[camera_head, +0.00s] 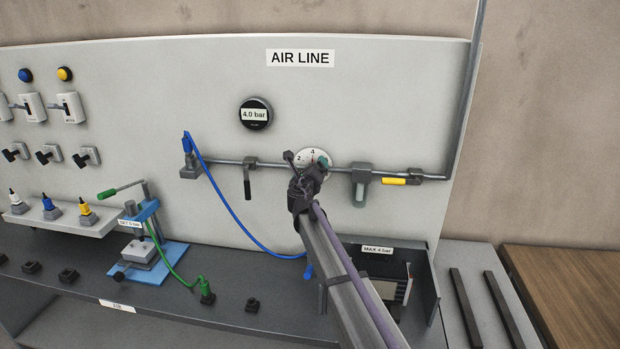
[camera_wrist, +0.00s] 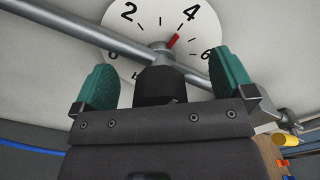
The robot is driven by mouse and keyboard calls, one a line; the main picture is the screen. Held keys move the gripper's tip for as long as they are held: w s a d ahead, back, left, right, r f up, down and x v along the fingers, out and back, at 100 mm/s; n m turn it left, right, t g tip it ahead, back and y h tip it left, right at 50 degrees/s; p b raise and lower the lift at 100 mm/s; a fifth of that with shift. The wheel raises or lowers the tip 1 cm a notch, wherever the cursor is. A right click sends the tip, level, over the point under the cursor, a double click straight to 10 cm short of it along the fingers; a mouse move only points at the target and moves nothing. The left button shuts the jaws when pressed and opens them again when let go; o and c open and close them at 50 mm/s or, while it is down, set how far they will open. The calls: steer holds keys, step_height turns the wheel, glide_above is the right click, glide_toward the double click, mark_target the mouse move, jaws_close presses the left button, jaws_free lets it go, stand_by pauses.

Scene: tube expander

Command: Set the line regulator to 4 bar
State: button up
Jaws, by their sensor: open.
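The line regulator dial (camera_head: 314,157) is a round white plate with numbers on the grey air pipe, partly hidden behind my gripper. In the wrist view the dial (camera_wrist: 197,14) shows 2, 4 and 6, and its red pointer (camera_wrist: 173,41) points close to the 4. A dark regulator knob (camera_wrist: 156,85) is below the dial's centre. My gripper (camera_wrist: 167,77) is open, with one green fingertip on each side of the knob and visible gaps between. In the head view my gripper (camera_head: 305,172) is at the regulator. The round black gauge (camera_head: 255,114) reads 4.0 bar.
A black-handled valve (camera_head: 247,182) hangs left of the regulator. A filter bowl (camera_head: 360,189) and a yellow-handled valve (camera_head: 394,181) are to its right. A blue hose (camera_head: 232,212) loops down to the left. A blue tool stand (camera_head: 149,262) is on the bench.

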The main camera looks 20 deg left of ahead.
steer(key=s+d, duration=0.1)
steer(key=s, duration=0.6)
steer(key=shift+d, duration=0.1)
